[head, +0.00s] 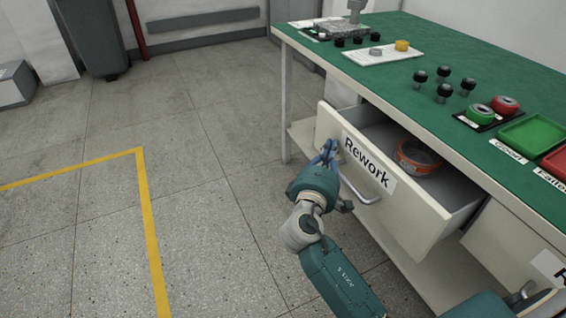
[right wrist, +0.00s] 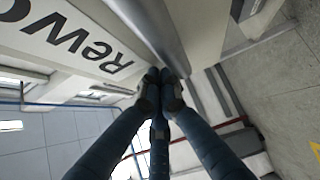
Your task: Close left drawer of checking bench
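The left drawer (head: 410,222) of the checking bench (head: 340,64), labelled "Rework", stands pulled out with its inside showing. A red-orange ring-shaped part (head: 418,158) lies in it. A metal bar handle (head: 362,190) is on its front; it also shows close up in the right wrist view (right wrist: 160,32). My right gripper (head: 328,152) is at the drawer front, by the left end of the handle. Its fingers (right wrist: 160,78) come together at the tips, with nothing visible between them. Whether the tips touch the front or handle is unclear. My left gripper is not in view.
Another labelled front (head: 515,250) sits under the bench at the right. The green top holds a white tray (head: 375,54), black knobs (head: 443,92), and green (head: 531,138) and red (head: 558,163) bins.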

